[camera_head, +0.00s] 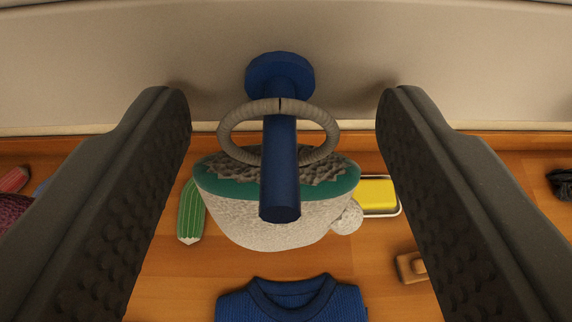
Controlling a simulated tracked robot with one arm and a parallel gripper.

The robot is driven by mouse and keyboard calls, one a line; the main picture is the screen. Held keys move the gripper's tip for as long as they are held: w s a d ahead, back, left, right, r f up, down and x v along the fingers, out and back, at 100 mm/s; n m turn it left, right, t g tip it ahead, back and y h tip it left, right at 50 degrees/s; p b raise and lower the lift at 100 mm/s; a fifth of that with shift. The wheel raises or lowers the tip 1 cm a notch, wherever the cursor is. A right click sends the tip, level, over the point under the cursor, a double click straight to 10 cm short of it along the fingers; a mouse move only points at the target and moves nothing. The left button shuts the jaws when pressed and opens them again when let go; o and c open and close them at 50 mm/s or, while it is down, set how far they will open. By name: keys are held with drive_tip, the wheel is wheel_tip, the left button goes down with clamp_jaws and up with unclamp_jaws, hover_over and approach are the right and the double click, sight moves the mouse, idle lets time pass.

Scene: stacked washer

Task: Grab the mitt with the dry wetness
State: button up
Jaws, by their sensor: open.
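A grey and white textured mitt (275,220) with a teal band and a small thumb hangs by a grey ring loop (232,125) from a blue peg (281,165). The peg sticks out from the pale wall toward the camera and hides the middle of the mitt. My gripper (283,110) is open, with one dark ridged finger on each side of the peg, loop and mitt. Neither finger visibly touches them. I cannot tell from its look whether the mitt is dry.
On the wooden surface below are a green striped object (191,212), a yellow block in a metal-rimmed tray (375,193), a blue sweater (290,301) and a small brown wooden piece (410,267). A dark bundle (562,183) lies at far right, a red item (13,179) at far left.

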clamp_jaws()
drive_tip(key=shift+r, duration=0.1)
idle(0.3)
